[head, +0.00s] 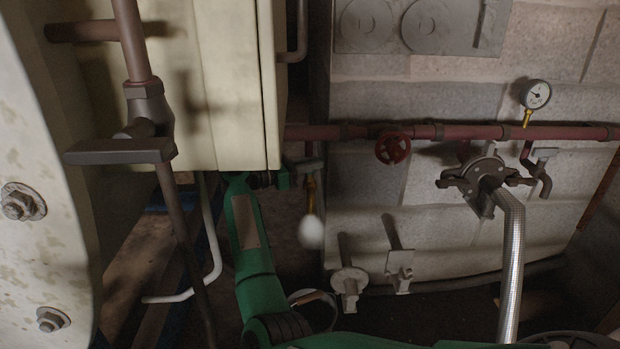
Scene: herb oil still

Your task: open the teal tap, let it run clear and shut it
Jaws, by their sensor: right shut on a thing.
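A small brass tap (310,194) hangs below the red pipe, just right of the cream cabinet. A white puff (311,232) shows directly under its spout; I cannot tell whether it is steam or liquid. No teal colour can be made out on the tap, and its handle is mostly hidden. My right gripper (306,165), at the end of my green arm, is at the tap's upper part, shut on what seems to be its handle. The contact is small and dark. My left gripper is not in view.
The cream cabinet (230,80) stands close left of my right gripper. The red pipe (350,132) with a red handwheel (392,148) and a gauge (535,94) crosses the wall. A braided hose (512,260) hangs at right. Two grey valves (349,281) (399,265) stick out low.

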